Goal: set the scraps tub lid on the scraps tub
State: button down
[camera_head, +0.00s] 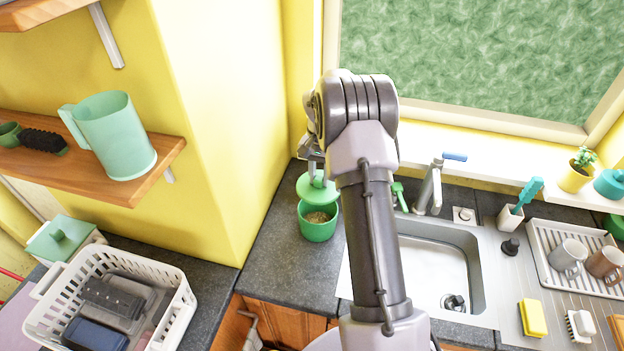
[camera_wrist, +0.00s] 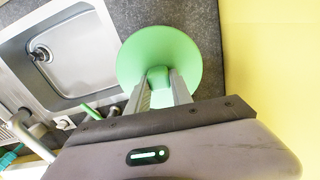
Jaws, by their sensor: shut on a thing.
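The scraps tub (camera_head: 319,229) is a green round tub on the dark counter left of the sink, with brownish scraps visible inside. The scraps tub lid (camera_head: 313,193) is a light green disc with a knob, above the tub's back edge in the head view. Whether it touches the rim I cannot tell. My gripper (camera_head: 314,158) is above the lid, partly hidden by my arm. In the wrist view, my gripper (camera_wrist: 159,88) is shut on the knob of the lid (camera_wrist: 200,50); the lid hides the tub there.
The sink (camera_head: 440,265) with its tap (camera_head: 432,190) lies right of the tub. A yellow wall corner (camera_head: 235,130) rises to the left. A white basket (camera_head: 165,325) holds dark items at the lower left. The counter in front of the tub is clear.

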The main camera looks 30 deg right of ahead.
aim_at(319, 194)
jog(key=shift+s, duration=0.15)
jog(key=shift+w+a+f, duration=0.1)
jog(key=shift+w+f, duration=0.1)
jog(key=shift+s+f+b, duration=0.1)
jog(key=shift+f+b, duration=0.4)
jog(key=shift+b, duration=0.05)
notch_tip(319, 194, down, 6)
jog(key=b, duration=0.4)
jog(key=shift+f+b, duration=0.5)
jog(key=shift+b, duration=0.1)
jog(key=shift+f+b, duration=0.6)
dwell(0.9)
jog(key=c, duration=1.1)
grip_release()
jog(key=shift+o, duration=0.2)
